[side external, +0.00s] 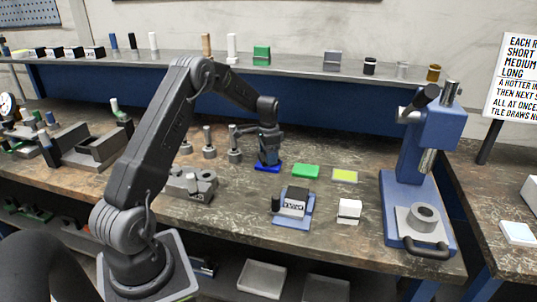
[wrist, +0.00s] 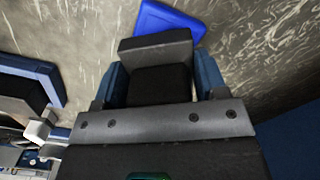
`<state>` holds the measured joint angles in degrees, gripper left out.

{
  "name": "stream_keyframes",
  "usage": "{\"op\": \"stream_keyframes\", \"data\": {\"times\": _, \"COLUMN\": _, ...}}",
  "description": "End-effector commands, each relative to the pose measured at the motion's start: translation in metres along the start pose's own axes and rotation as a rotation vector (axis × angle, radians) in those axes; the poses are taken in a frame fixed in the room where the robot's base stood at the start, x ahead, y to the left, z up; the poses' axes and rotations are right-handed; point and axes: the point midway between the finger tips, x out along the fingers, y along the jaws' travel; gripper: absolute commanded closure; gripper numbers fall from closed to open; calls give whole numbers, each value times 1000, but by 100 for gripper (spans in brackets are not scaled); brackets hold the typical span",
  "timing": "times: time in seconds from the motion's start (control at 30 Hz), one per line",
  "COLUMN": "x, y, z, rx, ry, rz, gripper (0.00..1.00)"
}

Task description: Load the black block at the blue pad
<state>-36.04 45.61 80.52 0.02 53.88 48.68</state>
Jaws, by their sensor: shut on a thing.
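My gripper (side external: 268,160) points down at the blue pad (side external: 266,169) in the side view. In the wrist view its two blue-grey fingers (wrist: 160,82) are shut on the black block (wrist: 155,84), which has a dark top and a grey end face. The blue pad (wrist: 165,20) shows just beyond the block in the wrist view, partly hidden by it. I cannot tell whether the block touches the pad. In the side view the block is hidden by my gripper.
A green pad (side external: 306,171) and a yellow pad (side external: 345,176) lie to the right. A blue-based fixture (side external: 293,222) stands in front, with a white block (side external: 349,211) beside it. Grey posts (side external: 209,145) stand left of my gripper. A blue press (side external: 425,160) stands far right.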

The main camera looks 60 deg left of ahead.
Motion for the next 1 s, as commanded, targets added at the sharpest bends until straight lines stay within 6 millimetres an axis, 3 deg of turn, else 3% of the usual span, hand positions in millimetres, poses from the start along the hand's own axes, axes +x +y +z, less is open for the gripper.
{"op": "stream_keyframes", "data": {"times": 1.0, "x": 10, "y": 0, "z": 0, "rx": 0, "ry": 1, "rz": -1, "gripper": 60}}
